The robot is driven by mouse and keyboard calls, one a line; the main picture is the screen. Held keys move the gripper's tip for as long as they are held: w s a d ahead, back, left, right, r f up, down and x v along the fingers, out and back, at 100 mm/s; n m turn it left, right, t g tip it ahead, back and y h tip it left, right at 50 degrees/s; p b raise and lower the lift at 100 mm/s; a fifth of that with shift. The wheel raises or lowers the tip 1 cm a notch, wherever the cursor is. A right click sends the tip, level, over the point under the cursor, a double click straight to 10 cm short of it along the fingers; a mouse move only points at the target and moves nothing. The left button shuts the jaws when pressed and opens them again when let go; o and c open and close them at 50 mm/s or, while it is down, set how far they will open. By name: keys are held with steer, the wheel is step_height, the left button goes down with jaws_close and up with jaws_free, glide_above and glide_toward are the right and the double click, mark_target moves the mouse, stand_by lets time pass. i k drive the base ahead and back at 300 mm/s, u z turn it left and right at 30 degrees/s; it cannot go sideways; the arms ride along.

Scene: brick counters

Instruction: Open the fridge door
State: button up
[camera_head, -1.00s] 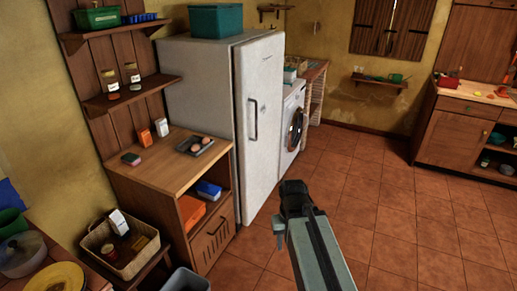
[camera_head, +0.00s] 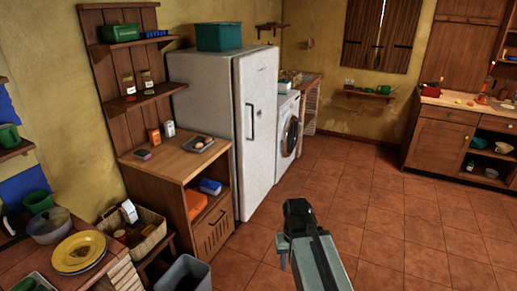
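The white fridge (camera_head: 262,125) stands against the left wall, between a wooden cabinet and a washing machine. Its door looks shut. The dark vertical door handle (camera_head: 251,122) is near the left edge of the door front. My gripper (camera_head: 283,248) is low in the middle of the picture, over the tiled floor, in front of the fridge and well apart from it. I see it from behind and above, and its fingers are not clear enough to tell whether they are open. Nothing shows held in it.
A wooden cabinet (camera_head: 190,165) with a tray on top stands left of the fridge. A washing machine (camera_head: 287,130) stands beyond it. A teal box (camera_head: 219,37) sits on the fridge. A grey bin (camera_head: 184,274) stands at the bottom left. The floor right of the fridge is clear.

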mark_target(255, 73)
steer(key=z, duration=0.1)
steer(key=i, duration=0.95)
steer(key=u, duration=3.45)
steer(key=k, duration=1.1)
steer(key=z, duration=1.6)
steer(key=i, duration=0.25)
steer(key=z, duration=0.35)
